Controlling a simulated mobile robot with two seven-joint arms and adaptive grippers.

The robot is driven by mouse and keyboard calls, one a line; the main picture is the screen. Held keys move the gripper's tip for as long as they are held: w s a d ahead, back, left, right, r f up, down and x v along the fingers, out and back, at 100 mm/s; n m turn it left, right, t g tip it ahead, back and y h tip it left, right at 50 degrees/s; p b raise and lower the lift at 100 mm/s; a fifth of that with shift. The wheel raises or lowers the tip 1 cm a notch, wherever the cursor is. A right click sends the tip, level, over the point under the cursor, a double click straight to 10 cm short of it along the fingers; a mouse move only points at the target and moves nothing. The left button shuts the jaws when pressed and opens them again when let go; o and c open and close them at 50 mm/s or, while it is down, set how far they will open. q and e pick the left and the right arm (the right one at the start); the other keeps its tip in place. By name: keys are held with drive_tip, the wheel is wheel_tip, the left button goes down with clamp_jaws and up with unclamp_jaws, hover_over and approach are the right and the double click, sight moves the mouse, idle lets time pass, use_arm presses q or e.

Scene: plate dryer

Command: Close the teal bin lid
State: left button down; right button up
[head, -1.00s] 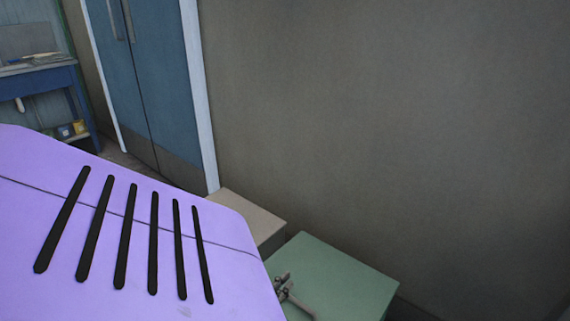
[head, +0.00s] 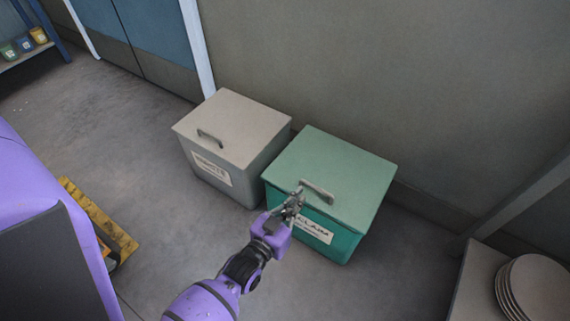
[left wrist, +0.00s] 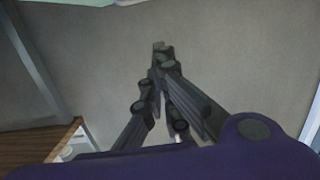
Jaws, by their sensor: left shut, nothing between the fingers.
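The teal bin (head: 338,243) stands on the floor against the wall, with a white label on its front. Its paler green lid (head: 345,170) lies flat over the top, and I see no clear gap under its front edge. The lid's grey handle (head: 318,191) is near the front edge. My left gripper (head: 297,194) is shut and empty at the left end of this handle; I cannot tell whether it touches. In the left wrist view its fingers (left wrist: 161,50) meet at the tips, and a pale green strip shows at the top edge. My right gripper is out of view.
A grey bin (head: 220,190) with a closed lid stands close to the left of the teal bin. A stack of plates (head: 535,290) sits on a surface at the lower right. A yellow strip (head: 100,220) is at the left. Open floor lies in front of the bins.

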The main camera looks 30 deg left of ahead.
use_arm(q)
drive_tip(key=w+f+b, duration=0.1)
drive_tip(key=w, duration=0.2)
drive_tip(key=w+f+b, duration=0.1)
drive_tip(key=w+f, duration=0.1)
drive_tip(key=w, duration=0.2)
drive_tip(key=w+f+b, duration=0.1)
drive_tip(key=w, duration=0.2)
drive_tip(key=shift+w+d+f+b, duration=0.15)
drive_tip(key=shift+w+d+b, duration=0.1)
drive_tip(key=shift+d+b, duration=0.1)
drive_tip(key=shift+w+f, duration=0.1)
drive_tip(key=shift+f, duration=0.35)
drive_tip(key=f+b, duration=0.1)
drive_tip(key=s+f+b, duration=0.1)
drive_tip(key=f, duration=0.1)
drive_tip(key=shift+f, duration=0.25)
drive_tip(key=shift+r, duration=0.1)
